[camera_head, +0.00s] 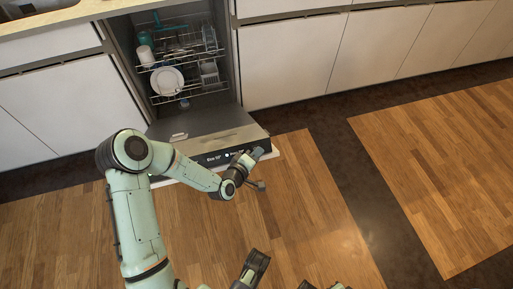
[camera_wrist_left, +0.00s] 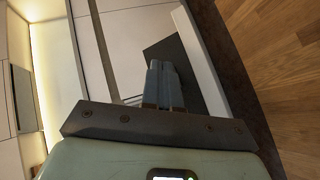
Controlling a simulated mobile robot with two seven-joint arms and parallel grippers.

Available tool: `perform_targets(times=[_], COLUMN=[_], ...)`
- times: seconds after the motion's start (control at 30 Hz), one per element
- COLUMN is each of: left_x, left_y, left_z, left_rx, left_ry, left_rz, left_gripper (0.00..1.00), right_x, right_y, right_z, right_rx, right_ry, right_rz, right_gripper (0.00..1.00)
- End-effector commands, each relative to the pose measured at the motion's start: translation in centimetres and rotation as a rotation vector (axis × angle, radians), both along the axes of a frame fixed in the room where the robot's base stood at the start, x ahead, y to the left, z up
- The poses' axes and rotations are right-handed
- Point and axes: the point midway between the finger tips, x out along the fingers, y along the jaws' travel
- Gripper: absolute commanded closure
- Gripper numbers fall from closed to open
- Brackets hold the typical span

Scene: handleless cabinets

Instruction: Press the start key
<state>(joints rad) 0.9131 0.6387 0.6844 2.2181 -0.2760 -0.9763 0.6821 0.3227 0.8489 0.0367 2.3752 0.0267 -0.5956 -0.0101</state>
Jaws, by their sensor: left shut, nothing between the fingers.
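The dishwasher door hangs folded down, with its dark control panel (camera_head: 220,157) facing up along the outer edge. White lettering shows on the panel, too small to read surely. I cannot make out the start key; my gripper covers part of the panel's right end. My left gripper (camera_head: 259,153) is shut and empty over that right end. In the left wrist view its two fingers (camera_wrist_left: 160,68) are together, with a dark slab and a white edge behind them. Whether they touch the panel I cannot tell. My right gripper (camera_head: 257,265) shows only partly at the bottom edge.
The open dishwasher holds racks (camera_head: 190,85) with a white plate (camera_head: 167,81) and several other dishes. White handleless cabinets (camera_head: 290,60) line the wall on both sides under a light worktop (camera_head: 60,18). The wooden floor (camera_head: 420,150) to the right is clear.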

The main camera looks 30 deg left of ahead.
Motion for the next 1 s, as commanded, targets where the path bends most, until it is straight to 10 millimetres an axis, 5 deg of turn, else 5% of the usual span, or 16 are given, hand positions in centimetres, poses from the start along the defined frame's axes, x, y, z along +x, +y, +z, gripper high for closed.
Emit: perform_targets(times=[1.0], left_x=[0.46], left_y=[0.52], left_z=[-0.5], left_rx=[0.0], left_ry=[0.0], left_rz=[0.0], left_gripper=[1.0], right_x=[0.01], right_y=[0.0], right_z=[-0.16], right_rx=[0.0], right_ry=[0.0], right_rz=[0.0], right_gripper=[1.0])
